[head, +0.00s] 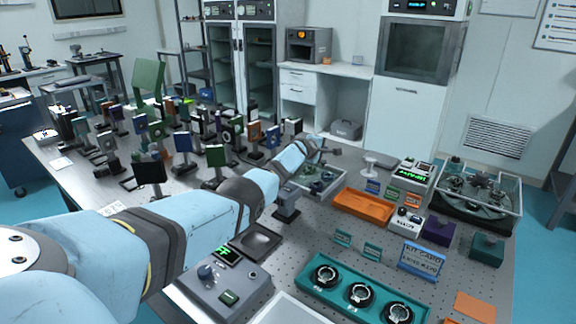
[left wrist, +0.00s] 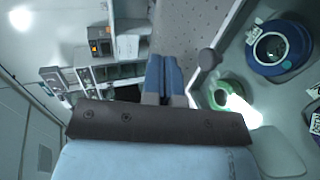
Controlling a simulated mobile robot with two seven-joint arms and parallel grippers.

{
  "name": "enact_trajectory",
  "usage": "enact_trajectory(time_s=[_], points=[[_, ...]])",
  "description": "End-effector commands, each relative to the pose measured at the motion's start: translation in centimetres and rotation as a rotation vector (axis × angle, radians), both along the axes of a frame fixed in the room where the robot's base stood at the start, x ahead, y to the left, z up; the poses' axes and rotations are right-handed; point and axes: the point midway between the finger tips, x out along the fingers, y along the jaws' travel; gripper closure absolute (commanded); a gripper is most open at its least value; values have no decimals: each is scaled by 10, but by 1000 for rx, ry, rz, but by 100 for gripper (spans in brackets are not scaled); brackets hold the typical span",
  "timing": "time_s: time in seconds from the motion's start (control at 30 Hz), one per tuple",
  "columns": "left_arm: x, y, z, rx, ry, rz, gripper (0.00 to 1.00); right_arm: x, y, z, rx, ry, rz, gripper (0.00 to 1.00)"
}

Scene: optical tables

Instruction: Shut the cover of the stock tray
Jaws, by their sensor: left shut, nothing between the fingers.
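The stock tray (head: 326,186) is a shallow clear-walled tray on the optical table, just beyond my left forearm, which hides part of it. In the left wrist view, a blue round part (left wrist: 275,48) and a green round part (left wrist: 226,92) lie beside a pale rim. A grey knob on a short stem (left wrist: 208,60) stands close to the right of my fingers. I cannot tell exactly how the cover sits. My left gripper (head: 322,147) is at the tray's far side, shut and empty; its blue fingers (left wrist: 163,78) are together, apart from the knob. My right gripper is not in view.
Many optical mounts (head: 183,143) crowd the table on the left. An orange tray (head: 364,207), a teal holder with round parts (head: 325,292) and a control box (head: 222,292) stand nearer. A clear-walled case (head: 490,212) stands at the right. Cabinets line the back wall.

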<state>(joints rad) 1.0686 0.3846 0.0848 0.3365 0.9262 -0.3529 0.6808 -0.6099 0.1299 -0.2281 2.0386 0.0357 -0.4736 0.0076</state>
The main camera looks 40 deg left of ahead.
Motion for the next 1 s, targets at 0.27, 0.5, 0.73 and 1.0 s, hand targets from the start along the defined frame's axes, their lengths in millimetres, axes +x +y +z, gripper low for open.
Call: enact_trajectory(time_s=[0.27, 0.5, 0.73, 1.0], points=[[10, 1, -31, -4, 27, -2, 100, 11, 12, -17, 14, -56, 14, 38], [14, 1, -41, -13, 100, -2, 100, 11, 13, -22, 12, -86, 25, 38], [14, 1, -44, -15, 133, 0, 100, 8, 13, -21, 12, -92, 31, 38], [14, 1, -43, -15, 136, 0, 100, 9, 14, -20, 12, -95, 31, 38]])
